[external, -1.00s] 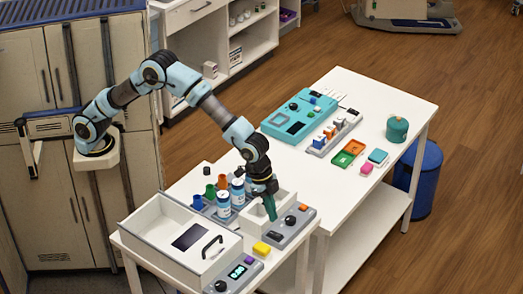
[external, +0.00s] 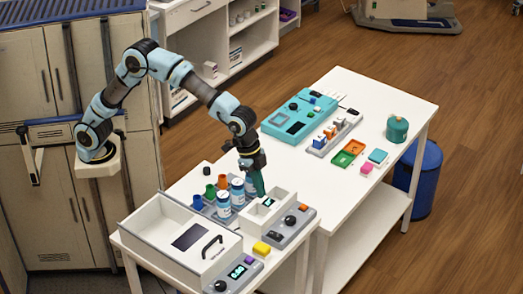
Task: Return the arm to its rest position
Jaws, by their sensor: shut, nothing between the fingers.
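My gripper (external: 258,184) is shut and points down with nothing between its fingers. It is above the back edge of a small white open-topped device (external: 284,198), beside several white-and-blue bottles (external: 223,204). My arm rises from its mount at the left, bends at a high elbow and comes down over the white table (external: 350,212). Whether the fingertips touch anything below cannot be told.
A large white box with a handle (external: 150,236) stands at the front left. A teal device (external: 298,117), a grey rack (external: 334,133) and a green container (external: 397,129) stand farther back. The table's right front is clear. A blue bin (external: 425,180) stands beside the table.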

